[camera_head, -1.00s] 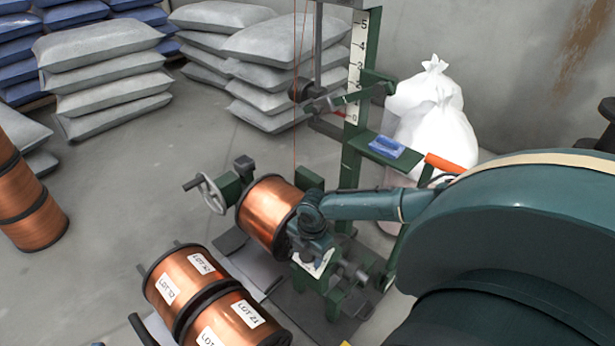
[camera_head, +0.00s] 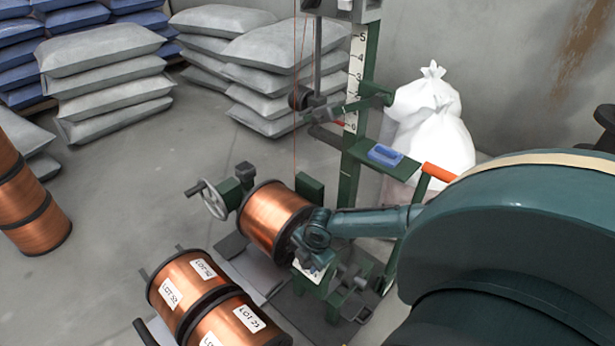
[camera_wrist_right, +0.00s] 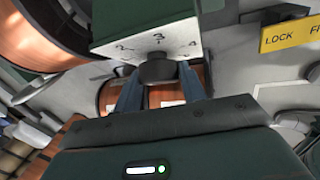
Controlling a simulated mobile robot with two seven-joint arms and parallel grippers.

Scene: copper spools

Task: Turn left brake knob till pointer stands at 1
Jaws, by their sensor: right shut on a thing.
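In the right wrist view the dark brake knob (camera_wrist_right: 156,70) sits on the front of a green box with a white numbered dial (camera_wrist_right: 160,35). The fingers of my right gripper (camera_wrist_right: 157,80) stand on both sides of the knob and are shut on it. The numerals appear turned in this view, and the pointer cannot be made out. In the head view my right gripper (camera_head: 311,257) is at the green stand, right of the mounted copper spool (camera_head: 272,216); it hides the knob and part of the white dial (camera_head: 307,272). My left gripper is out of view.
A handwheel (camera_head: 213,200) is left of the mounted spool. Labelled copper spools (camera_head: 187,280) lie in front. A green post with a number scale (camera_head: 354,85) stands behind. A yellow LOCK label (camera_wrist_right: 290,35) is at upper right in the wrist view.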

